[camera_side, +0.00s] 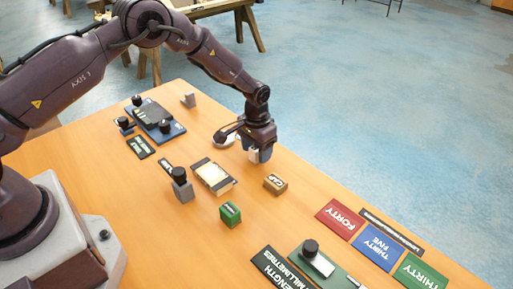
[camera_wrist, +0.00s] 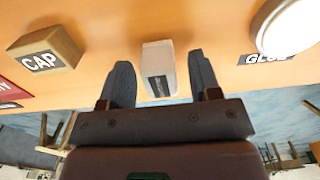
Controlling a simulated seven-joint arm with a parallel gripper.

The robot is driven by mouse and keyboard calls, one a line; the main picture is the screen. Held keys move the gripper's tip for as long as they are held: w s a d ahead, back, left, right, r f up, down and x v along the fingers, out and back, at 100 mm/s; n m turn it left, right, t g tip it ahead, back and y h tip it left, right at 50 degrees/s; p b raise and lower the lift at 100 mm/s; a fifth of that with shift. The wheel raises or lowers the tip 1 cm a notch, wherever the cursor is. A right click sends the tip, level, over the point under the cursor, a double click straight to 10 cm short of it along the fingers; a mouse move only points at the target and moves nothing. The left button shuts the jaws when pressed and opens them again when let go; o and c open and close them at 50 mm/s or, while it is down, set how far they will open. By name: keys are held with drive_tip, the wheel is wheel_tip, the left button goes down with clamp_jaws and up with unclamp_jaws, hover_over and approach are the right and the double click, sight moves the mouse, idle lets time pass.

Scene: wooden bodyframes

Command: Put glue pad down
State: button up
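The likely glue pad is a small white block (camera_wrist: 158,70) with a dark label on its near face. It is between the two fingers of my gripper (camera_wrist: 160,60) in the wrist view, with a visible gap on each side. In the side view the white block (camera_side: 253,155) shows low beside a blue-grey finger of my gripper (camera_side: 259,154), close to the tabletop. Whether it touches the table is hard to tell. A round white dish (camera_wrist: 292,24) with a GLUE label (camera_wrist: 268,58) is to its right in the wrist view; the dish (camera_side: 225,139) is partly hidden in the side view.
A tan CAP block (camera_side: 275,184) stands close to my gripper. A framed pale tray (camera_side: 213,176), a green block (camera_side: 230,213) and a grey block with a black knob (camera_side: 181,185) are nearby. Coloured FORTY, THIRTY FIVE and THIRTY cards (camera_side: 379,247) lie along the right edge.

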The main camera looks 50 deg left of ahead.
drive_tip(key=shift+r, duration=0.1)
drive_tip(key=s+r+t, duration=0.1)
drive_tip(key=s+r, duration=0.2)
drive_tip(key=r, duration=1.8)
drive_tip(key=s+r+t, duration=0.2)
drive_tip(key=s+r, duration=0.7)
drive_tip(key=r, duration=0.1)
drive_tip(key=s+a+r+t, duration=0.1)
drive_tip(key=s+r+t, duration=0.1)
drive_tip(key=s, duration=1.6)
drive_tip(key=shift+s+r+t, duration=0.3)
drive_tip(key=shift+s, duration=0.1)
